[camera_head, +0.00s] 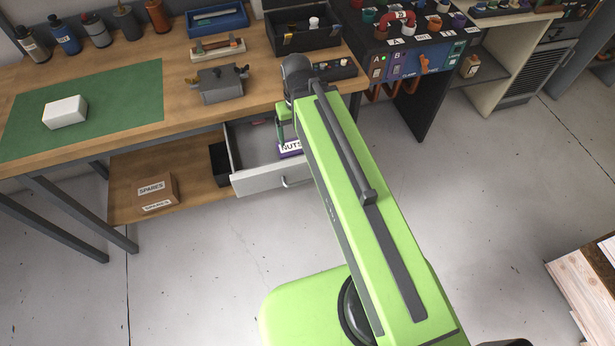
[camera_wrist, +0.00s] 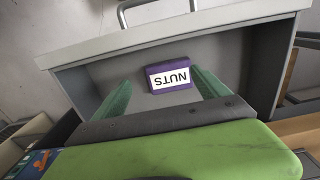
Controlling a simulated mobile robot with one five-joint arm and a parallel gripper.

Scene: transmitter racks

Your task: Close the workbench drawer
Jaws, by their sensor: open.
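The workbench drawer (camera_head: 262,181) is pulled out below the bench top, with a grey front and a bar handle (camera_head: 297,182). In the wrist view the drawer front (camera_wrist: 180,32) runs across the top, with its handle (camera_wrist: 150,8) at the upper edge. A purple box labelled NUTS (camera_wrist: 171,76) lies inside the drawer. My gripper (camera_wrist: 165,92) is over the drawer, its two green fingers apart on either side of the box in the picture. I cannot tell whether they touch it. In the head view my arm hides part of the drawer and most of my gripper (camera_head: 283,125).
The workbench top (camera_head: 185,60) holds a green mat (camera_head: 110,110), a white block (camera_head: 65,112), a grey vise (camera_head: 220,84) and several bottles. A SPARES box (camera_head: 155,190) sits on the lower shelf. A dark rack stands right of the drawer.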

